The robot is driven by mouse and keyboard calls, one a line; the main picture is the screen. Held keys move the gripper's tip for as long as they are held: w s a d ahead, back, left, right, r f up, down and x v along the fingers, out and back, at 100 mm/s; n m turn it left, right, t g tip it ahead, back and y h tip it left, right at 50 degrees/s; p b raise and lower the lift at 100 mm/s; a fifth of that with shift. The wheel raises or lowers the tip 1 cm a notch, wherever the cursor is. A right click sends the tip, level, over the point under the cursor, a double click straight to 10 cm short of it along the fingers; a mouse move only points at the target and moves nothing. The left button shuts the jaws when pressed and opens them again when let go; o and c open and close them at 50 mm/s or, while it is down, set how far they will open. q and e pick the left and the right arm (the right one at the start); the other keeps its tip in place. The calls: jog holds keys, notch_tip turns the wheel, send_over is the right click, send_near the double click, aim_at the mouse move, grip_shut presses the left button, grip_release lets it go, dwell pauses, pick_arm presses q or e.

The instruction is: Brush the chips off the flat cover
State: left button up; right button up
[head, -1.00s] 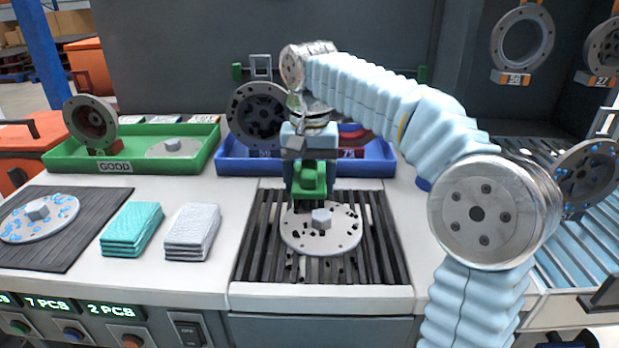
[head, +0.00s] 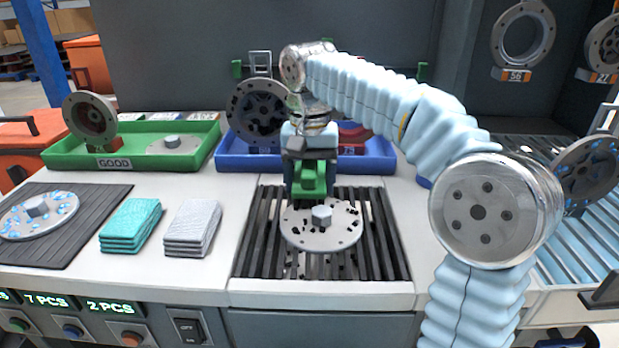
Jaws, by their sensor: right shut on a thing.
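The flat cover (head: 330,238) is a round grey disc with a hex boss in its middle. It lies on the dark slatted grate (head: 255,245) at the centre of the bench. Small black chips (head: 297,222) are on the cover, and several more lie on the slats around it. My right gripper (head: 313,185) is shut on a green brush (head: 313,178), held at the cover's back left edge. The brush's lower end is hidden, so I cannot tell whether it touches the cover. My left gripper is not in view.
A green GOOD tray (head: 60,157) and a blue tray (head: 228,163) with parts stand behind. Folded teal cloths (head: 131,225) and grey cloths (head: 192,228) lie left of the grate. A blue-spotted cover (head: 58,222) lies on a dark mat (head: 95,222). A roller conveyor (head: 590,255) is at right.

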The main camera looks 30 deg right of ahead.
jog(key=shift+s+d+r, duration=0.1)
jog(key=shift+s+d, duration=0.45)
jog(key=shift+d, duration=0.35)
jog(key=shift+s+d, duration=0.6)
jog(key=shift+d, duration=0.35)
jog(key=shift+w+a+f+p, duration=0.2)
jog(key=shift+w+a, duration=0.1)
jog(key=shift+a, duration=0.2)
jog(key=shift+w+a+f+p, duration=0.15)
jog(key=shift+w+a, duration=0.15)
jog(key=shift+a, duration=0.2)
jog(key=shift+w+a+r+p, duration=0.15)
jog(key=shift+w+a+p, duration=0.4)
jog(key=shift+a, duration=0.35)
jog(key=shift+s+d+r, duration=0.1)
jog(key=shift+s+d, duration=0.2)
jog(key=shift+d, duration=0.2)
jog(key=shift+s+d+r, duration=0.1)
jog(key=shift+s+d, duration=0.15)
jog(key=shift+d, duration=0.2)
jog(key=shift+s+d+f, duration=0.15)
jog(key=shift+s+d, duration=0.45)
jog(key=shift+d, duration=0.35)
